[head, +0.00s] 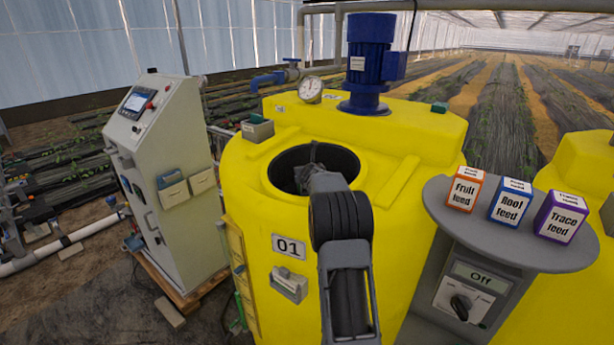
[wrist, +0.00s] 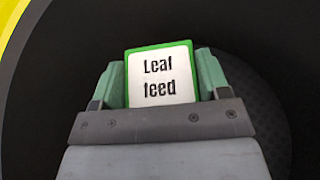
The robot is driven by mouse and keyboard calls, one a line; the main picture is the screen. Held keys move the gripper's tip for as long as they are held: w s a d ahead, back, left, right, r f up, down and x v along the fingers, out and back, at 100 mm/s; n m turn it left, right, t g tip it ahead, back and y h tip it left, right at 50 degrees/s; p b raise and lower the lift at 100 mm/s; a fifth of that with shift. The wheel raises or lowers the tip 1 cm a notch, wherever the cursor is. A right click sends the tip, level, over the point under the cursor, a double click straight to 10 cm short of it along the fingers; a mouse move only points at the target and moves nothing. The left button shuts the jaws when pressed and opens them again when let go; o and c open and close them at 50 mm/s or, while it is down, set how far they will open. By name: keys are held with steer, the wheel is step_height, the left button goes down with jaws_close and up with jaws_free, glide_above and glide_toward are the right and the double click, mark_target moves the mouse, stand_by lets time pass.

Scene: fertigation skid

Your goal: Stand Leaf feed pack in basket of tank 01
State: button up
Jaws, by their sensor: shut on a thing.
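The Leaf feed pack (wrist: 160,85) is green with a white label and sits between the two jaws of my gripper (wrist: 160,80) in the wrist view. My gripper is shut on it. Behind the pack is the dark inside of the tank, with a faint round, textured surface that may be the basket (wrist: 255,110). In the head view, the yellow tank 01 (head: 255,205) has a round dark opening (head: 345,160) on top. My arm reaches into this opening, and its end and the pack are hidden there by the arm. I cannot tell how far the pack is from the basket.
A grey round shelf (head: 440,195) to the right holds the Fruit feed (head: 465,190), Root feed (head: 510,203) and Trace feed (head: 561,219) packs. A blue motor (head: 370,60) and a gauge (head: 311,89) stand behind the opening. A control cabinet (head: 165,150) is at left.

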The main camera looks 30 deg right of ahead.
steer(key=shift+r, duration=0.1)
steer(key=o, duration=1.1)
steer(key=shift+o, duration=0.2)
steer(key=shift+r, duration=0.15)
steer(key=shift+s+a+b, duration=0.1)
steer(key=shift+s+b, duration=0.2)
steer(key=b+v, duration=0.1)
steer(key=v, duration=0.6)
steer(key=shift+b, duration=0.35)
